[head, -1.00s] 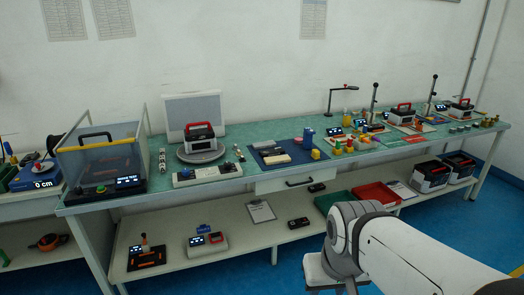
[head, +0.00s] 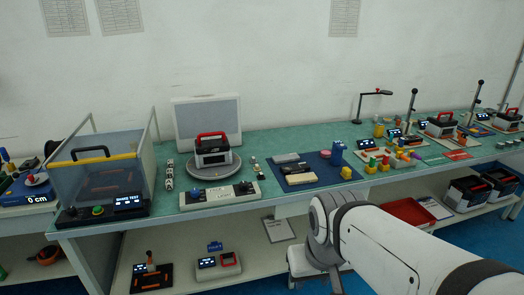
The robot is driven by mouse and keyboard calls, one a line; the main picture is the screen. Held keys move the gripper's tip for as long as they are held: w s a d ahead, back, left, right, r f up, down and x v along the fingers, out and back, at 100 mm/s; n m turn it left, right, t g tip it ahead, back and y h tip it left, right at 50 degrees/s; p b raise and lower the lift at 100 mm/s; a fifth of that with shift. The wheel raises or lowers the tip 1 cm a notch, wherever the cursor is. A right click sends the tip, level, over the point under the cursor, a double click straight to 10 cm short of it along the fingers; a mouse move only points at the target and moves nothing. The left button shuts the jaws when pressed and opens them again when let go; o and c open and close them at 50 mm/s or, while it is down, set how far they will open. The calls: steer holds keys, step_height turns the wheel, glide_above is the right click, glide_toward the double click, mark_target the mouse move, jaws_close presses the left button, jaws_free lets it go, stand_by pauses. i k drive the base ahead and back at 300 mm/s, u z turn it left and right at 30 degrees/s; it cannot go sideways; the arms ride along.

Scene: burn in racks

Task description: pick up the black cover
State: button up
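I cannot single out the black cover with certainty in the head view. A small dark flat piece (head: 298,179) lies on the blue mat (head: 318,183) on the bench, near a beige block (head: 327,177); it is too small to tell whether it is the cover. A clear box (head: 75,178) with a black handle stands at the bench's left end. My white arm crosses the lower right, in front of the bench's front edge. My gripper is not visible.
A red-handled black and white unit (head: 213,155) sits on a round grey turntable (head: 236,163), behind a control panel (head: 218,194). Posts and small coloured parts crowd the bench's right side. The lower shelf holds a red tray (head: 407,212) and several devices.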

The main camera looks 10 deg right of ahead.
mark_target(300, 167)
steer(key=z, duration=0.15)
steer(key=i, duration=1.8)
steer(key=z, duration=0.65)
steer(key=k, duration=0.75)
steer(key=z, duration=0.25)
steer(key=i, duration=0.8)
steer(key=u, duration=0.15)
